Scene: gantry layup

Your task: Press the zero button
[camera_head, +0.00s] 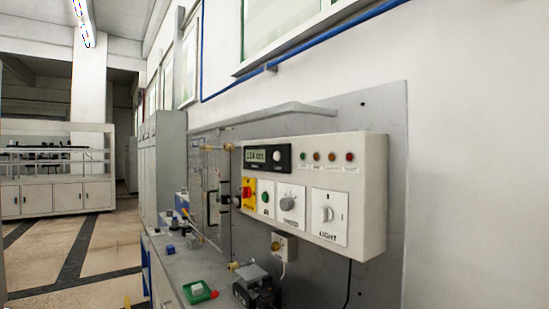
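A white control box (365,200) is mounted on a grey back panel at the right of the head view. At its upper left is a black display module (268,167) with a lit readout (257,155) and a round white button or knob (277,156). The small labels under these are too small to read, so I cannot tell for certain which control is the zero button. Neither of my grippers is in view.
The box also carries a red-and-yellow switch (247,192), a green button (265,197), a speed dial (291,203), a light switch (327,214) and several small lamps.

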